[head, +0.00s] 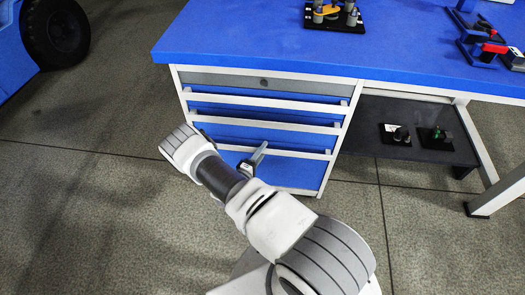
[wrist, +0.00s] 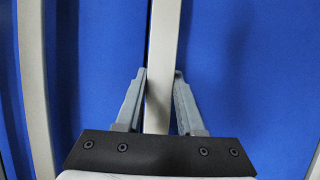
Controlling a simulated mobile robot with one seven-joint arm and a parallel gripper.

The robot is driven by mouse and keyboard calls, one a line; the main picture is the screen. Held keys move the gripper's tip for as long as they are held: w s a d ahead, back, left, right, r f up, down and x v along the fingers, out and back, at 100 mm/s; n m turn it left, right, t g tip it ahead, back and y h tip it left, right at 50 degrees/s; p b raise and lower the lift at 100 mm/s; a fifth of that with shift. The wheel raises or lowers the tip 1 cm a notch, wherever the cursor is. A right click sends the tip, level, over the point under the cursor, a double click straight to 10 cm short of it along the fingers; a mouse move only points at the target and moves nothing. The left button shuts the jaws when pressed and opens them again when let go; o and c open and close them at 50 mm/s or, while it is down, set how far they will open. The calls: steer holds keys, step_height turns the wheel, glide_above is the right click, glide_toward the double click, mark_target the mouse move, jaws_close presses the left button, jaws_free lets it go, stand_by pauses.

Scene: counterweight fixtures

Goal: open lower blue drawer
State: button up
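The lower blue drawer (head: 294,173) is the lowest in the cabinet under the bench. Its pale bar handle (head: 300,154) runs along its top edge. My gripper (head: 260,150) is at this handle, left of its middle. In the wrist view, the handle (wrist: 164,40) stands upright in the picture and passes between the two grey fingers of my gripper (wrist: 161,75). The fingertips lie on either side of the bar, very close to its edges. I cannot tell whether they press on it. The drawer looks closed. My arm hides part of its left side.
Two more blue drawers with pale handles (head: 270,99) and a grey top drawer (head: 290,85) sit above. The blue benchtop (head: 240,40) overhangs the cabinet. A dark shelf (head: 360,140) with small parts is on the right. The floor (head: 80,190) on the left is clear.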

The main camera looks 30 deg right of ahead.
jaws_close()
stand_by(1.0)
